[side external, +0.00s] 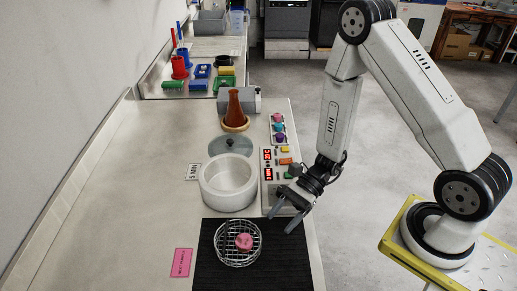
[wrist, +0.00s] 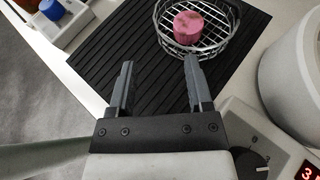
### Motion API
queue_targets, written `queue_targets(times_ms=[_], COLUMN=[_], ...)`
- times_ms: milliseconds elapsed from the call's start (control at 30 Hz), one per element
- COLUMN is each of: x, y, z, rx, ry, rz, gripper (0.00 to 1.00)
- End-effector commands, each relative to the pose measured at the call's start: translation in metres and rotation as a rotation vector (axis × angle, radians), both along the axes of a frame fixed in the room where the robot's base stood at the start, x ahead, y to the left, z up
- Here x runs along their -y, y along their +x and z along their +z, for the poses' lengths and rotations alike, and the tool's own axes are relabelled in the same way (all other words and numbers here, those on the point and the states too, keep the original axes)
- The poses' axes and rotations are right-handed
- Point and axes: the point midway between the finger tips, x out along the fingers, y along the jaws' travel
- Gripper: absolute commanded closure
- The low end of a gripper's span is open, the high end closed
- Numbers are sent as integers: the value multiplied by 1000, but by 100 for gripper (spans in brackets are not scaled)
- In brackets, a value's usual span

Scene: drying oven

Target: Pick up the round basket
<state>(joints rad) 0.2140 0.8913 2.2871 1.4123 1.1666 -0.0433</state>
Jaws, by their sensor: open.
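The round basket (side external: 220,256) is a wire basket on a black ribbed mat (side external: 275,272) near the front of the counter. A pink round piece (side external: 244,242) lies inside it. My gripper (side external: 281,221) is open and empty, above and to the right of the basket in the side view. In the wrist view, the basket (wrist: 233,38) is at the top, beyond my fingertips, with the pink piece (wrist: 188,28) in it. My gripper (wrist: 160,65) shows there with its fingers apart. The right finger appears near the basket's rim; I cannot tell whether they touch.
A white round pot (side external: 228,184) stands behind the mat, with a control panel (side external: 278,165) of buttons and red displays beside it. A pink card (side external: 181,262) lies left of the mat. The counter's left side (side external: 130,200) is clear.

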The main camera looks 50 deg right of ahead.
Motion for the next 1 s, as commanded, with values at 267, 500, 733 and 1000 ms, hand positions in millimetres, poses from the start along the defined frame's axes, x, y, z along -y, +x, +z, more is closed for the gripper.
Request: queue_targets(times_ms=[267,500,733,1000], x=[-2,-16,-24,-28], y=[2,2,3,2], z=[-1,-7,-11,-12], rx=[-4,-5,-3,-3], ry=[7,7,6,6], rz=[-14,-10,-12,-10], gripper=[35,35,35,35])
